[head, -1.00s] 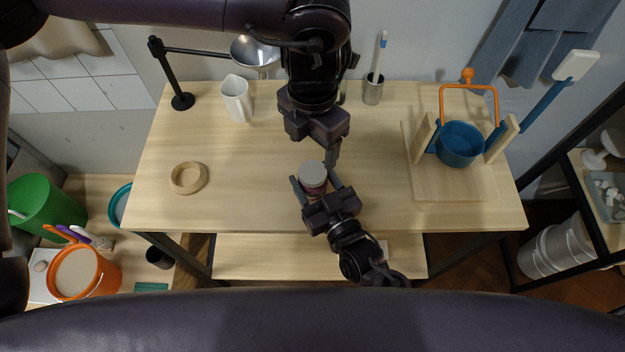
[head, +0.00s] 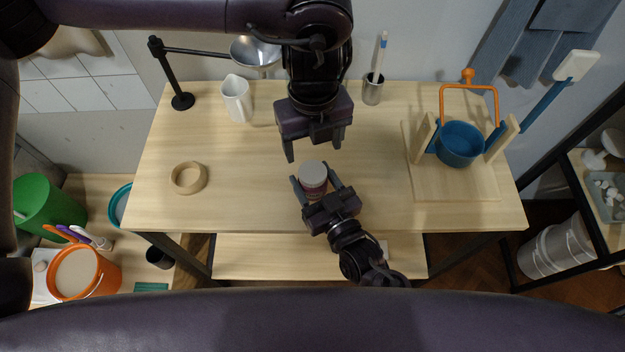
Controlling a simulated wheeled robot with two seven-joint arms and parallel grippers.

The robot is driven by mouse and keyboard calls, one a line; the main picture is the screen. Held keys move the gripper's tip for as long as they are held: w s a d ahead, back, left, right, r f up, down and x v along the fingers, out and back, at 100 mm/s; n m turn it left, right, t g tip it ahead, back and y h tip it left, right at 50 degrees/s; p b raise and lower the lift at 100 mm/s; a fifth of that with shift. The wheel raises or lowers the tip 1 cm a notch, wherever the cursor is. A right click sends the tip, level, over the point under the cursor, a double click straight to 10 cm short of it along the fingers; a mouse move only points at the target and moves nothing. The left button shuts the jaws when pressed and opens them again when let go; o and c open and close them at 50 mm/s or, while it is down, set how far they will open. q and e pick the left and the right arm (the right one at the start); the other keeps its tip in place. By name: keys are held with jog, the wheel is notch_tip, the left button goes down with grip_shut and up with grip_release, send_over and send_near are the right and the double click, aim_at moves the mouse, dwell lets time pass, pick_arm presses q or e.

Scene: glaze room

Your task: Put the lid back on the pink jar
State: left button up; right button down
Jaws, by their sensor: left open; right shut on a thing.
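The pink jar (head: 314,188) stands on the wooden table near its front edge, in the middle of the head view. Its pale grey round lid (head: 312,168) is on top of the jar's mouth; from above I cannot tell whether it sits fully down. My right gripper (head: 314,187) comes from the front edge and is shut on the jar, one finger on each side. My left gripper (head: 315,153) is open and empty just behind the jar, fingers pointing down, apart from the lid.
A wooden ring (head: 188,191) lies at the left. A white jug (head: 236,103), a black stand with a metal funnel (head: 257,54) and a brush cup (head: 372,92) stand at the back. The table between is clear.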

aim_at(313, 171)
pick_arm(q)
jog(key=n, duration=2.3)
jog(key=shift+a+n, duration=0.1)
jog(key=shift+n, duration=0.3)
jog(key=n, duration=0.4)
jog(key=shift+f, duration=4)
